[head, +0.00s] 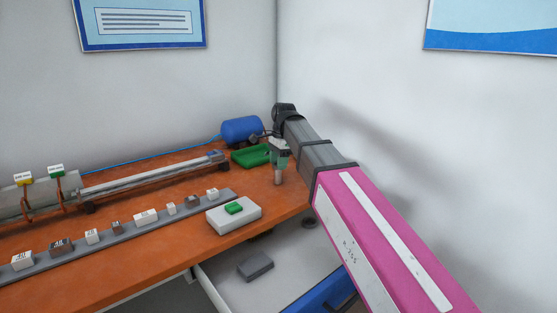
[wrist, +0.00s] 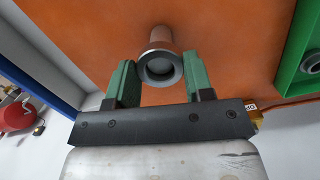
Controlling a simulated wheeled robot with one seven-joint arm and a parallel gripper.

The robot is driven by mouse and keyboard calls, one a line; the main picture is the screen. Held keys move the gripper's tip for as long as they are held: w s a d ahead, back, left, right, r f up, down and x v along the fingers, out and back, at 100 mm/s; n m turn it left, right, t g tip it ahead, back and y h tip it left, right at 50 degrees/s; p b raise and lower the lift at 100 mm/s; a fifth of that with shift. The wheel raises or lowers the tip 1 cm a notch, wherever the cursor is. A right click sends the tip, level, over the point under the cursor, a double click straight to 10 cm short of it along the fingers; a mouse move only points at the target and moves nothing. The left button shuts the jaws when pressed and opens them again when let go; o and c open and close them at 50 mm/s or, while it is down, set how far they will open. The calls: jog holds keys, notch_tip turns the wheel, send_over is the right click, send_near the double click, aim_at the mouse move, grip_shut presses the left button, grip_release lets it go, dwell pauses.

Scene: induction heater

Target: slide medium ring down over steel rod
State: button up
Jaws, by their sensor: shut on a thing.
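My gripper (head: 279,152) points down over the right end of the orange bench. In the wrist view its two green fingers (wrist: 160,82) are shut on a grey ring (wrist: 160,80), which shows a dark round opening facing the camera. A smooth cylinder, seemingly the steel rod (wrist: 160,38), lies directly beyond the ring, in line with it and tinted by the bench colour. In the head view this cylinder (head: 278,178) stands upright below the fingers. I cannot tell how far the ring is over the rod; the ring hides that end.
A green tray (head: 240,158) lies behind and left of the gripper; in the wrist view the tray (wrist: 287,75) holds a round grey part. A white box with a green button (head: 234,215) is in front left, beside a row of labelled blocks.

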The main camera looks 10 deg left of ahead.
jog(key=shift+f, duration=0.3)
jog(key=o, duration=1)
jog(key=shift+o, duration=0.2)
jog(key=shift+r, duration=0.1)
notch_tip(320, 180, up, 11)
jog(key=d, duration=0.1)
jog(key=shift+w+f, duration=0.2)
jog(key=shift+w, duration=0.2)
jog(key=shift+s, duration=0.15)
